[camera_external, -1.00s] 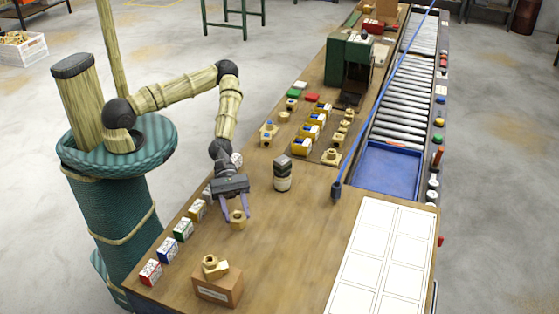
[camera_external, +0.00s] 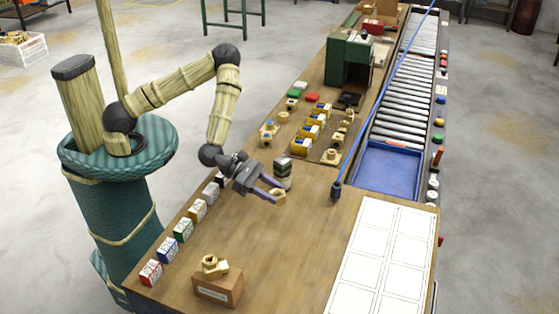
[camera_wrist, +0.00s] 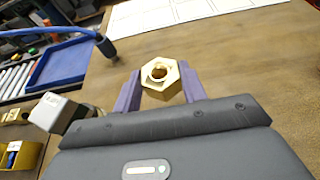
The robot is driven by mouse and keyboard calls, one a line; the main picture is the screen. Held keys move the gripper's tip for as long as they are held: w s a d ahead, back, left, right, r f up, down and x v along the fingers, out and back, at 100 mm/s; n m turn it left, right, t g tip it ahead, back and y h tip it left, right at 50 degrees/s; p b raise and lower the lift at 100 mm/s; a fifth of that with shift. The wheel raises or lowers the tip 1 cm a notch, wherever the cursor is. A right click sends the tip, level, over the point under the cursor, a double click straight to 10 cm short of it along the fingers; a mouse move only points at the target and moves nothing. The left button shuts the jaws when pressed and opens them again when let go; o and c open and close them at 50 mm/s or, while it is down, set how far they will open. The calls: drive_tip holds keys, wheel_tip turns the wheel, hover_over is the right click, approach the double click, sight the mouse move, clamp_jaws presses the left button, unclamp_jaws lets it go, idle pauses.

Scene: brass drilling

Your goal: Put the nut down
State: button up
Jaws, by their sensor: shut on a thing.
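A brass hex nut (camera_wrist: 163,77) sits between the two purple fingers of my gripper (camera_wrist: 160,88) in the wrist view, its threaded hole facing the camera. In the external view my gripper (camera_external: 268,192) is tilted to the right and shut on the nut (camera_external: 277,196), over the middle of the wooden bench (camera_external: 285,250). I cannot tell exactly how high the nut is above the bench top.
A cardboard box (camera_external: 217,287) with brass parts on it stands at the front. Several small coloured boxes (camera_external: 182,229) line the left edge. Bare wood lies between.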

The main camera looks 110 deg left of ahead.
idle(0.5)
drive_tip(key=shift+s+a+f+m+h+p, duration=0.2)
drive_tip(key=shift+f+m+h+p, duration=0.15)
drive_tip(key=shift+f+h, duration=0.1)
drive_tip(key=shift+s+a+f+m+h+p, duration=0.15)
drive_tip(key=shift+f+m+h+p, duration=0.05)
drive_tip(key=shift+f+m+h, duration=0.2)
drive_tip(key=shift+s+a+f+m+h+p, duration=0.2)
drive_tip(key=shift+s+f+m+h+p, duration=0.35)
drive_tip(key=shift+h, duration=0.4)
drive_tip(key=s+m+h, duration=0.1)
drive_tip(key=m+g+h, duration=0.1)
drive_tip(key=shift+s+a+f+m+p, duration=0.1)
drive_tip(key=shift+s+m+p, duration=0.2)
drive_tip(key=shift+s, duration=0.05)
drive_tip(key=shift+s+r+m+g+h+p, duration=0.2)
drive_tip(key=shift+s+m+g+h+p, duration=0.15)
drive_tip(key=shift+s+m+g+h, duration=0.55)
drive_tip(key=shift+s+r+m+h, duration=0.15)
drive_tip(key=shift+m+h, duration=0.15)
drive_tip(key=shift+h, duration=0.2)
drive_tip(key=s+a+r+m+g+h+p, duration=0.1)
drive_tip(key=s+r+m+g+h+p, duration=0.1)
drive_tip(key=s+r+m+g+h, duration=0.2)
wheel_tip(320, 180, up, 3)
drive_tip(key=s+m+g, duration=0.1)
drive_tip(key=s+m, duration=0.1)
drive_tip(key=shift+s+a+r+p, duration=0.2)
drive_tip(key=shift+s+p, duration=0.15)
drive_tip(key=shift+p, duration=0.05)
